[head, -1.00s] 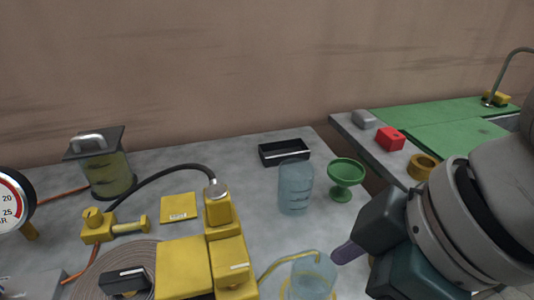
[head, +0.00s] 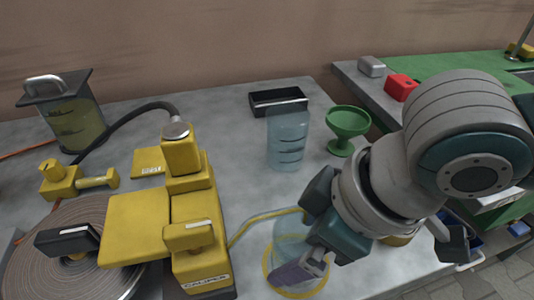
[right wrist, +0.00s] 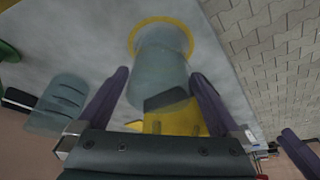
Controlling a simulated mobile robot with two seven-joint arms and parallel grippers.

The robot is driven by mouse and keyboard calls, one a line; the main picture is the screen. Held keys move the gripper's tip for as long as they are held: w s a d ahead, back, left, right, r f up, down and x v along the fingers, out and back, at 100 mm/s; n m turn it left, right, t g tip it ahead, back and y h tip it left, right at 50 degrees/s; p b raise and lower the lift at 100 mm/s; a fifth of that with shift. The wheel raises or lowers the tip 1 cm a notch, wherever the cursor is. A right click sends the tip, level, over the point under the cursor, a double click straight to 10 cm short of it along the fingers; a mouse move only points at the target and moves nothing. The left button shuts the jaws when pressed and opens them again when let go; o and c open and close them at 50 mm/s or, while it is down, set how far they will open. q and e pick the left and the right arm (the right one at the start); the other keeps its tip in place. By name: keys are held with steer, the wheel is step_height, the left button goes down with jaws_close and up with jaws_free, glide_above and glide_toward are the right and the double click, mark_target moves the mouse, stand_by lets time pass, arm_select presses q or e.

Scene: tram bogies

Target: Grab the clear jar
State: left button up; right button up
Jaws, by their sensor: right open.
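In the head view the gripper (head: 303,255) partly hides the jar. A purple finger at the lower right of the wrist view seems to be my left gripper (right wrist: 298,150).
A bluish marked beaker (head: 288,145) and a green funnel cup (head: 348,122) stand behind the jar. A black tray (head: 277,101) lies farther back. A red block (head: 401,87) is on the side bench.

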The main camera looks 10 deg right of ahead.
steer(key=shift+w, duration=0.1)
steer(key=shift+c, duration=0.2)
steer(key=c, duration=1.2)
steer(key=shift+o, duration=0.2)
